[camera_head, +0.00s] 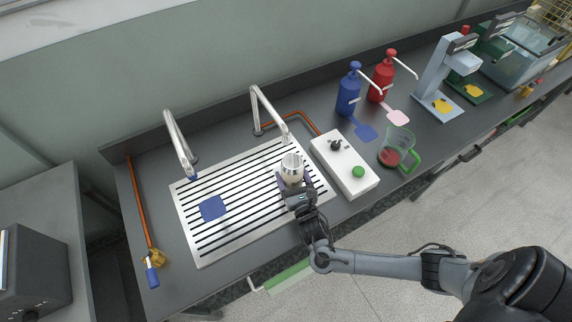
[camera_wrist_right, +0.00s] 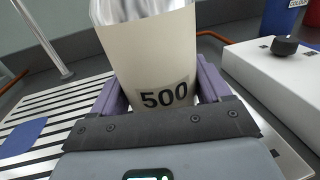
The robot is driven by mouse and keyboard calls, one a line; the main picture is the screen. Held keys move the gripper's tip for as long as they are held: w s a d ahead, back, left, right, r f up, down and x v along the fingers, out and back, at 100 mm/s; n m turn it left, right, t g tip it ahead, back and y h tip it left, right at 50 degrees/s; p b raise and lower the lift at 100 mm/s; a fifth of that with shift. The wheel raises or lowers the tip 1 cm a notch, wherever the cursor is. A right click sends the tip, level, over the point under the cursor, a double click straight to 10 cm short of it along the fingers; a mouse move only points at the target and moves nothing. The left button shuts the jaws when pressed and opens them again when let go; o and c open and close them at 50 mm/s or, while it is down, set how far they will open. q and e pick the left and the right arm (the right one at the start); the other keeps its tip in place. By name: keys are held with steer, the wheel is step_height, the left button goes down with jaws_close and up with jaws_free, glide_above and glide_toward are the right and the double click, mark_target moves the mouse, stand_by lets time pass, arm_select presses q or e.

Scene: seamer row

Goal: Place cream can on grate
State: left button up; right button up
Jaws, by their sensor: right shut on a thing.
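The cream can (camera_head: 291,168) has a silvery top and stands upright over the right part of the slotted metal grate (camera_head: 240,232). In the right wrist view the cream can (camera_wrist_right: 150,60) shows "500" on its side. My right gripper (camera_head: 292,184) is shut on the can, with a purple finger on each side of it. The same gripper shows at the bottom of the wrist view (camera_wrist_right: 155,100). I cannot tell whether the can's base touches the grate. My left gripper is not in view.
A blue square pad (camera_head: 212,208) lies on the grate's left. Two curved taps (camera_head: 179,145) (camera_head: 267,108) rise behind. A white control box (camera_head: 344,165) stands close on the right, then a green-handled jug (camera_head: 394,150) and blue (camera_head: 348,92) and red (camera_head: 382,76) pump bottles.

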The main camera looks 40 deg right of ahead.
steer(key=shift+x, duration=1.25)
steer(key=x, duration=0.2)
steer(key=f+b+x, duration=0.1)
steer(key=x, duration=0.1)
steer(key=shift+b, duration=0.3)
steer(key=shift+f, duration=0.2)
steer(key=shift+s+a+f, duration=0.1)
steer(key=shift+s, duration=0.15)
steer(key=shift+w, duration=0.1)
steer(key=o, duration=1.1)
steer(key=shift+f, duration=0.1)
